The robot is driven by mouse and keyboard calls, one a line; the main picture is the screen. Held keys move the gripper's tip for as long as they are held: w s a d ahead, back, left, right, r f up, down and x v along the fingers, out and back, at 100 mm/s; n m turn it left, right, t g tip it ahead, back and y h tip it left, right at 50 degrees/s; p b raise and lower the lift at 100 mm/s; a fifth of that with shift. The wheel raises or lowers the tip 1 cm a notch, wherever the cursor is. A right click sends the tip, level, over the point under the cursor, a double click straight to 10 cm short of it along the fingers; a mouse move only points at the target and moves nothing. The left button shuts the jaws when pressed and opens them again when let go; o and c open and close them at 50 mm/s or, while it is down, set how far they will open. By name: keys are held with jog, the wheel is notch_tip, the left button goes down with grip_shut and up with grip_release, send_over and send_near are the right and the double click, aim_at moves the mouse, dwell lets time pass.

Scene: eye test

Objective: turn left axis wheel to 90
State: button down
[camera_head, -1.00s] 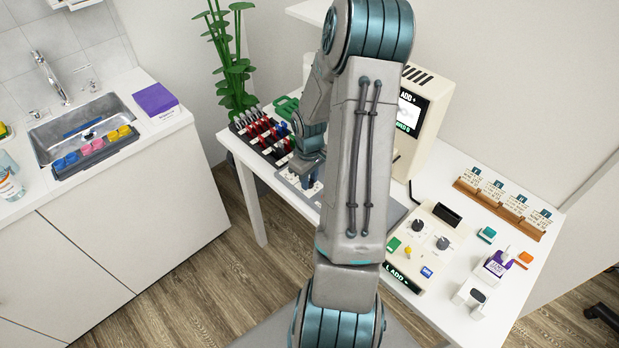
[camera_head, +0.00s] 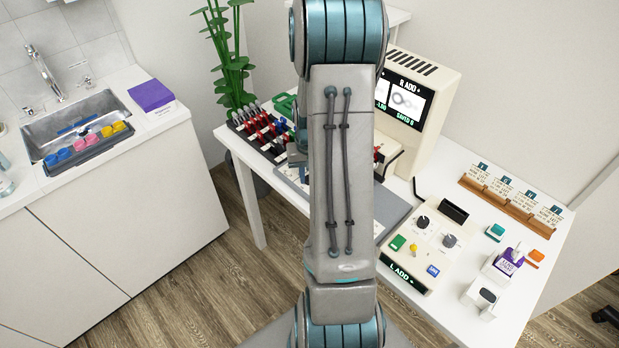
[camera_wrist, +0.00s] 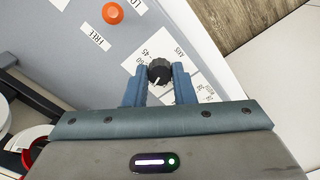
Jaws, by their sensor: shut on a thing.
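In the wrist view a black ribbed knob (camera_wrist: 160,68) with a white pointer line stands on a white printed card (camera_wrist: 181,76). The pointer slants toward the lower left of the picture. A "45" and another, unclear number are printed at the knob's left; the left finger comes close to them. My gripper (camera_wrist: 159,77) is shut on the knob, one blue finger on each side. In the head view my arm hides the knob and most of the gripper. No label there names this knob as the left axis wheel.
An orange knob (camera_wrist: 112,13) stands near the labels "LOCK" and "FREE" on the grey panel (camera_wrist: 60,65). The head view shows a cream screen machine (camera_head: 427,105), a control box (camera_head: 422,243), a rack of red-and-black tools (camera_head: 262,132) and a wooden card holder (camera_head: 508,203). A sink counter is at left.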

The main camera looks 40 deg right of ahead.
jog(key=shift+m+b, duration=0.55)
jog(key=shift+m, duration=1.35)
jog(key=c, duration=1.2)
grip_release()
jog(key=shift+r, duration=0.1)
notch_tip(320, 180, up, 14)
